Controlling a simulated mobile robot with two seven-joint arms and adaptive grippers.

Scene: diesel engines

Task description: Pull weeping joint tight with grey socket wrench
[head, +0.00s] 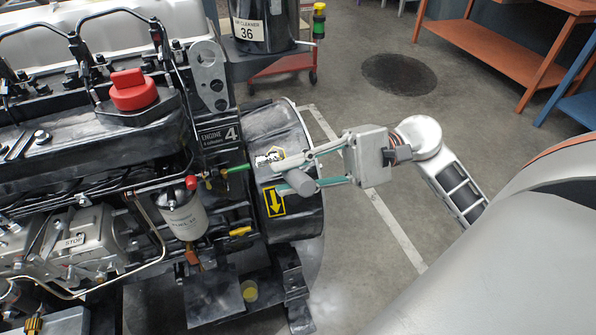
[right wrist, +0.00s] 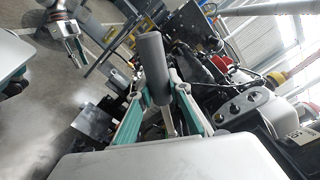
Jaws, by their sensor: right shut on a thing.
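My right gripper (head: 297,172) comes in from the right and is shut on the grey socket wrench (head: 301,184). The wrench shows as a thick grey cylinder between the fingers; it also shows in the right wrist view (right wrist: 152,62), where a thinner metal part extends below it between the fingers. The held wrench is in front of the round black housing, apart from the pipework.
An air cleaner (head: 262,25) stands behind. Floor on the right is open, up to an orange bench (head: 500,50).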

